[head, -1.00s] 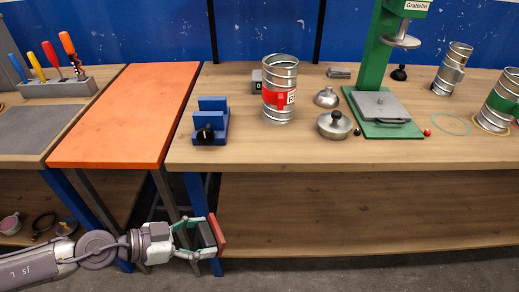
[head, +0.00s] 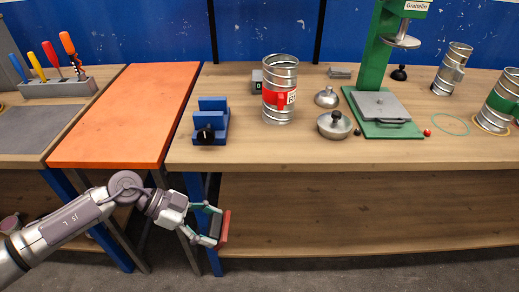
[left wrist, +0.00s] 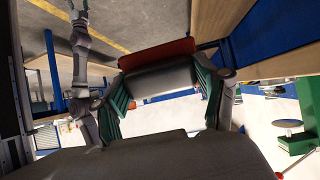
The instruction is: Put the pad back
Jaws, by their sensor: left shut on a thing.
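The pad (head: 226,229) is a flat piece with a red face and a dark grey side. My left gripper (head: 213,226) is shut on it, with green-edged fingers at either side. It holds the pad in front of the workbench, below the level of the top and near a blue leg. In the left wrist view, the pad (left wrist: 157,53) shows its red edge beyond a grey block between the fingers (left wrist: 160,88). Whether the grey block is part of the pad I cannot tell. My right gripper is not in the head view.
The wooden bench top (head: 270,153) carries a blue fixture (head: 211,122), a red-banded duct piece (head: 280,90), metal lids and a green press (head: 378,60). The orange top (head: 125,120) to the left is bare. A lower shelf (head: 370,215) is empty.

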